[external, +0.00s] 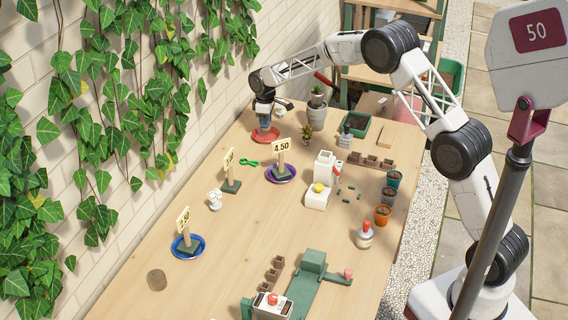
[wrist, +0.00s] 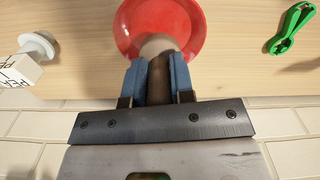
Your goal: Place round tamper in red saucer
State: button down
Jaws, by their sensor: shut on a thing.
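The red saucer (external: 255,137) lies at the far end of the table near the brick wall. It fills the upper middle of the wrist view (wrist: 196,22). My gripper (external: 264,112) is over the saucer, pointing down. In the wrist view, its blue fingers (wrist: 160,82) are shut on the round tamper (wrist: 158,45), which has a brown shaft and a paler round end. The tamper overlaps the saucer's near part in that view. I cannot tell whether its lower end touches the saucer.
A green tool (external: 248,164) lies right of the saucer in the wrist view. A white labelled block (wrist: 20,68) is at left there. A purple saucer (external: 281,179) and blue saucer (external: 187,253) hold price signs. A grey pot (external: 317,112) stands nearby.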

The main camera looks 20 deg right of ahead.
jog(key=shift+f, duration=1.6)
jog(key=shift+f, duration=0.1)
jog(key=c, duration=1)
grip_release()
jog(key=shift+f, duration=0.1)
notch_tip(320, 180, up, 12)
jog(key=shift+r, duration=0.2)
jog(key=shift+d+r, duration=0.1)
